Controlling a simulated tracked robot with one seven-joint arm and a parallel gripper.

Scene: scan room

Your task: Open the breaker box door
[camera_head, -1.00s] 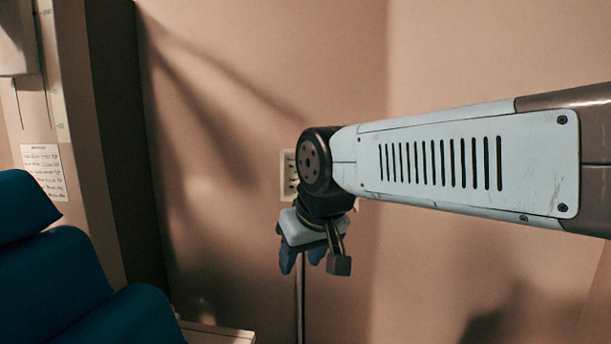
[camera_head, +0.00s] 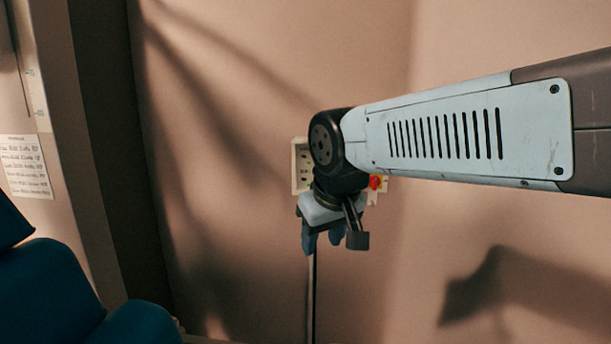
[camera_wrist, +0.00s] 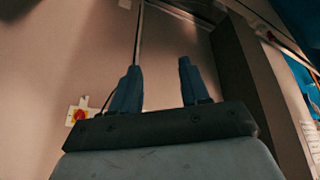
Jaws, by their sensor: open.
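A pale box with dark slots (camera_head: 301,160), seemingly the breaker box, is on the wall in the head view. My wrist and forearm hide much of it, and I cannot make out its door. A red and yellow switch (camera_head: 376,183) on a pale plate shows just right of my wrist. The switch also shows at the lower left of the wrist view (camera_wrist: 79,116). My gripper (camera_head: 322,245) points down in front of the wall, below the box in the picture. In the wrist view its two blue fingers (camera_wrist: 158,80) are apart, with nothing between them.
A thin vertical conduit (camera_head: 312,295) runs down the wall below the box. A blue padded chair (camera_head: 50,290) is at the lower left. A dark column (camera_head: 110,150) and a paper notice (camera_head: 25,166) are at left. The wall at right is bare.

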